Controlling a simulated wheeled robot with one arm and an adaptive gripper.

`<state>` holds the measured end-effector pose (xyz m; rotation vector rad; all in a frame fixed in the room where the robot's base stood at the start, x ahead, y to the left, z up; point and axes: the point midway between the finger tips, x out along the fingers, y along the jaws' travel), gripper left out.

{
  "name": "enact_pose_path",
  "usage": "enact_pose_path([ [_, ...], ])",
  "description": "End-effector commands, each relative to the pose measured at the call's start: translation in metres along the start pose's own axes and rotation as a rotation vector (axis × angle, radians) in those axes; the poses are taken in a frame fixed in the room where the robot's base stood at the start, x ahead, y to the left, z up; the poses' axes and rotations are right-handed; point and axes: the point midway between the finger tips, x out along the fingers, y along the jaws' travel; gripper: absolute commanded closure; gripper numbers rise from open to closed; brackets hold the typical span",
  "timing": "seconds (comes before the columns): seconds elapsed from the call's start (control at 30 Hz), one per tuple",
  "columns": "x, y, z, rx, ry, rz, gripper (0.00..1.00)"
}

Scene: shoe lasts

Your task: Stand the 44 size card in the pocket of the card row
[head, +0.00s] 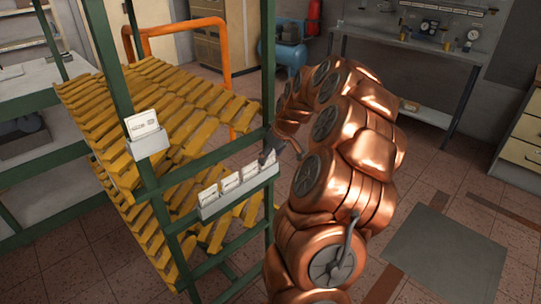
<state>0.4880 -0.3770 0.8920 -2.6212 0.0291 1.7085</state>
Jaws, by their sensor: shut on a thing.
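The card row (240,191) is a pale grey strip of pockets along a green rail of the rack, in the middle of the head view. Several white cards (230,182) stand side by side in it. My gripper (271,150) is at the right end of the row, shut on a white card (267,159). I take this to be the 44 size card, but its print is too small to read. Its lower edge is at the row's right end; I cannot tell if it is inside the pocket or just above it. The fingertips are small and partly hidden.
A separate grey holder (148,143) with white cards is on the left green post. Yellow slatted shelves (160,100) fill the rack behind. A green upright (268,70) rises close beside my gripper. A workbench (410,47) stands at the back; the tiled floor at right is open.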

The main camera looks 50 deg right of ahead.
Motion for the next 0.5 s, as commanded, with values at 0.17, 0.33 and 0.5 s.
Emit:
enact_pose_path([
  [0.17,0.0000,0.0001,0.0000,0.000,0.000,0.000,0.68],
  [0.33,0.0001,0.0000,0.0000,0.000,0.000,0.000,0.24],
  [0.5,0.0001,0.0000,0.0000,0.000,0.000,0.000,0.07],
])
